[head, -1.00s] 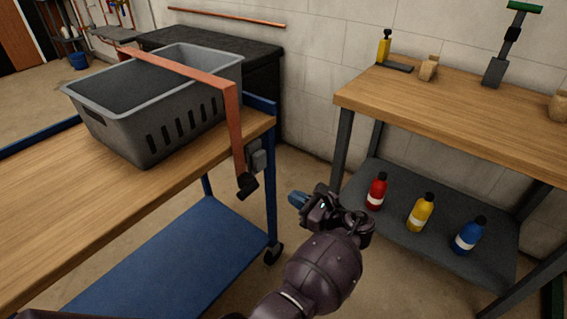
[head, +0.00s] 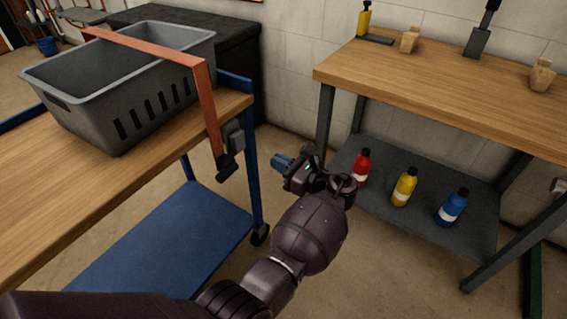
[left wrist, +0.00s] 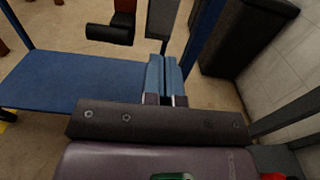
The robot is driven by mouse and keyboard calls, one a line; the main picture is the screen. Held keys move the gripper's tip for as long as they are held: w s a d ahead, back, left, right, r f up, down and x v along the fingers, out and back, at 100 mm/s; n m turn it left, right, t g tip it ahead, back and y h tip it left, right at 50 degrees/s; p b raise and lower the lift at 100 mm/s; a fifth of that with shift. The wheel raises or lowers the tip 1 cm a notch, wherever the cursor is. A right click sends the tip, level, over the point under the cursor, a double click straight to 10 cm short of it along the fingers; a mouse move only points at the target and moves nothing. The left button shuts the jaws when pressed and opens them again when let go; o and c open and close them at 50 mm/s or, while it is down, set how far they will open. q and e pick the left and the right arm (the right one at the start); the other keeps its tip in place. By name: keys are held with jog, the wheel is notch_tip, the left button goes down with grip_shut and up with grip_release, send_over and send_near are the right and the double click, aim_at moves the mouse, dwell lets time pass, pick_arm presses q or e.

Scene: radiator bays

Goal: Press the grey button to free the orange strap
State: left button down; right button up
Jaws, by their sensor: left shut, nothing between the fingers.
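The orange strap (head: 206,100) runs over the grey crate (head: 90,112) and hangs down the cart's side. It ends in a black piece (head: 228,167). A grey block (head: 236,138) sits beside the strap at the cart's corner post; I cannot make out a separate button on it. My left gripper (head: 281,161), with blue fingers, is shut and empty, to the right of the black piece and apart from it. In the left wrist view the shut fingers (left wrist: 162,75) point toward the grey block (left wrist: 163,18), and the black piece (left wrist: 108,34) is to their left. My right gripper is out of view.
The crate stands on the wooden top (head: 150,140) of a blue cart with a lower shelf (head: 165,245). A wooden workbench (head: 440,85) stands at right, with red, yellow and blue bottles (head: 404,187) on its lower shelf. Open floor lies between them.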

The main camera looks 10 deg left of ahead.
aim_at(240, 143)
pick_arm(q)
jog(key=b+x, duration=0.1)
jog(key=x, duration=0.8)
jog(key=shift+a+f, duration=0.15)
jog(key=shift+f, duration=0.05)
jog(key=shift+w+a+r, duration=0.15)
jog(key=shift+w+a, duration=0.05)
jog(key=shift+a, duration=0.25)
jog(key=shift+a, duration=0.1)
